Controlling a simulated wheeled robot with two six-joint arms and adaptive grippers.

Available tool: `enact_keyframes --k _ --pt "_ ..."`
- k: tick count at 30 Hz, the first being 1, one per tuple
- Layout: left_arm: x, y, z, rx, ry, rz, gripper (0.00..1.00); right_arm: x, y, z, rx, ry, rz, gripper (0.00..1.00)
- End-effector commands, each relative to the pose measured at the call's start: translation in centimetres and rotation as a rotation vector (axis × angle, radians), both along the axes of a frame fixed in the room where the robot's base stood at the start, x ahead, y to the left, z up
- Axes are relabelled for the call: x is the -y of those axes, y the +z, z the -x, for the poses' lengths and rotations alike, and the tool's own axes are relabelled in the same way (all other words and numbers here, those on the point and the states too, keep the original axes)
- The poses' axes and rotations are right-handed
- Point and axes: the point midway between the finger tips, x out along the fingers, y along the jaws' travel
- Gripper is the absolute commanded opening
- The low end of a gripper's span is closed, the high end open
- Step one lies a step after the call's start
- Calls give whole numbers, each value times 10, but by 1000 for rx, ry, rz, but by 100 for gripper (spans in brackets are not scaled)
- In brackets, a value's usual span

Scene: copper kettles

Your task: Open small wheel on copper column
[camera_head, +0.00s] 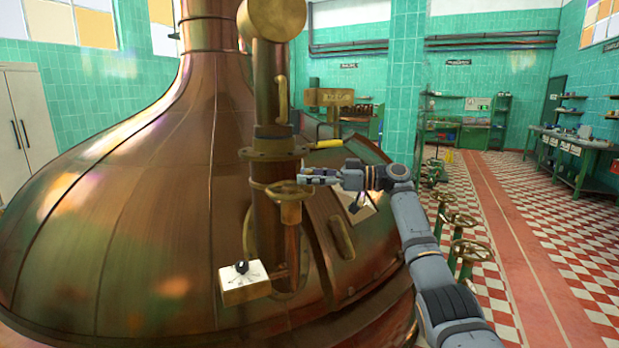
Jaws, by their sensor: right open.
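The copper column (265,100) rises in front of the large copper kettle (130,220). A small brass wheel (288,190) sits low on the column's right side, below a wide flange. My right gripper (308,176) comes in from the right at the wheel's height, with its fingers pointing left. Its fingertips are at or just above the wheel's right rim in the picture; I cannot tell whether they touch. The right gripper is open. My left gripper is not in view.
Several larger handwheels (470,250) stand on green posts at the right. A green-tiled pillar (403,85) rises behind my right arm. The checkered floor (560,220) is open at the right.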

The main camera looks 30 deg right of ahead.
Motion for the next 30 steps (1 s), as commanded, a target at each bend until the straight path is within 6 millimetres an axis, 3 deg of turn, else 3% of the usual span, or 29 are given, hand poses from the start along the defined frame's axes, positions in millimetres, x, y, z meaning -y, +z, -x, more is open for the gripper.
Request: enact_keyframes --k 7,21,30 --pt "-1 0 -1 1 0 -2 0 8 0 5 1 -2 1 47" --pt "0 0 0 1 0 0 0 90 0 61 -1 -3 1 47" --pt "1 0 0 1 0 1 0 100 0 69 0 0 0 47"
